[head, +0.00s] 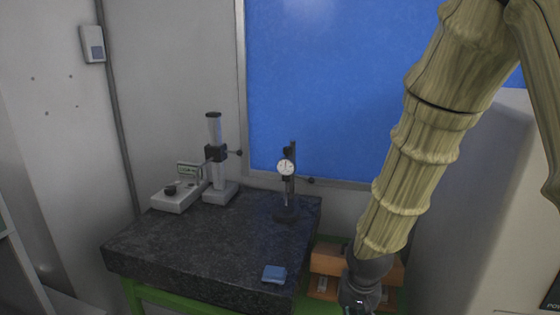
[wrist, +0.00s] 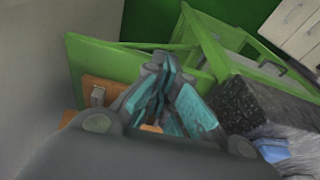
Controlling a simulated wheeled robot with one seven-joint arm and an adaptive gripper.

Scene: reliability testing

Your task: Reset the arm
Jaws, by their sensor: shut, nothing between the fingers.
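My arm (head: 420,150) comes down from the top right of the head view, its links covered in a yellowish, wood-like sleeve. My gripper hangs at the lower end of the arm, to the right of the black stone table, and is partly cut off by the bottom edge there. In the wrist view my gripper (wrist: 160,95) shows teal finger pads close together. It is shut with nothing seen between the fingers. Orange wooden boxes (head: 325,262) stand behind and below it.
The black stone table (head: 200,250) on a green frame (wrist: 90,60) bears a dial gauge stand (head: 287,185), a column instrument (head: 216,165) with a grey display unit (head: 175,197), and a small blue block (head: 274,273). A blue panel (head: 320,90) stands behind. A pale cabinet (head: 500,200) is at right.

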